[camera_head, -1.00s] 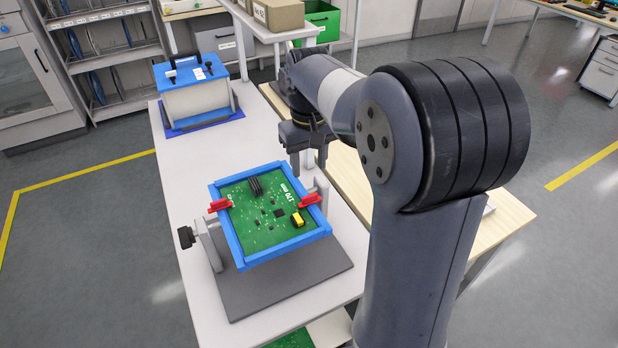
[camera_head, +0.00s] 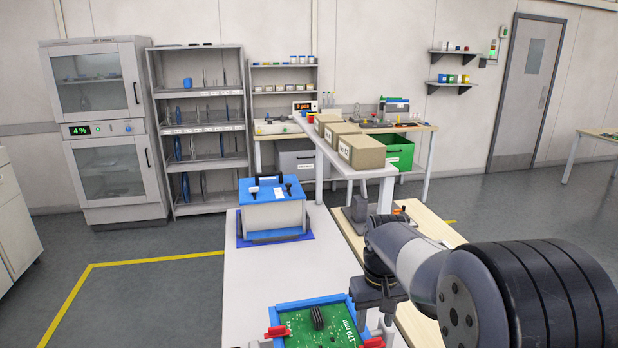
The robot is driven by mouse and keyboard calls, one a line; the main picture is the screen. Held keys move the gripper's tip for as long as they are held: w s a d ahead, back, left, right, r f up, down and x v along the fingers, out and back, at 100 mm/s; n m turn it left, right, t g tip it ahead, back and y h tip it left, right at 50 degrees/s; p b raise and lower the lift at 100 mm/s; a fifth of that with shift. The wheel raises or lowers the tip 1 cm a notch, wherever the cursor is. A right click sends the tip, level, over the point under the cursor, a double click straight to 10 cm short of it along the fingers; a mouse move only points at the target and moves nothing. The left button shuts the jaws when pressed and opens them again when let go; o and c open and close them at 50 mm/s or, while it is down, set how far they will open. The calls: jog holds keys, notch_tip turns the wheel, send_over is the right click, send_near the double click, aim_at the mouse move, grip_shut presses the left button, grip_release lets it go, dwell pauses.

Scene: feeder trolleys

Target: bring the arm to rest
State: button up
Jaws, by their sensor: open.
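My arm reaches in from the lower right, its large dark joint nearest the camera. My gripper (camera_head: 376,314) hangs pointing down at the right edge of the white table (camera_head: 262,277), beside the circuit board fixture. Its jaws are open, and I see nothing held between them. The green circuit board (camera_head: 338,323) sits in a blue frame (camera_head: 297,304) with red clamps, cut off by the bottom edge of the picture. The lower part of the fixture is out of view.
A white box with a blue lid (camera_head: 270,190) stands on a blue mat at the table's far end. A wooden bench (camera_head: 427,222) runs along the right. Cardboard boxes (camera_head: 361,151) and a green bin (camera_head: 396,152) are behind. Open floor lies left, with a yellow line (camera_head: 72,290).

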notch_tip(320, 180, down, 5)
jog(key=shift+f, duration=0.1)
jog(key=shift+r+n, duration=0.2)
jog(key=shift+n, duration=0.9)
jog(key=shift+m, duration=0.3)
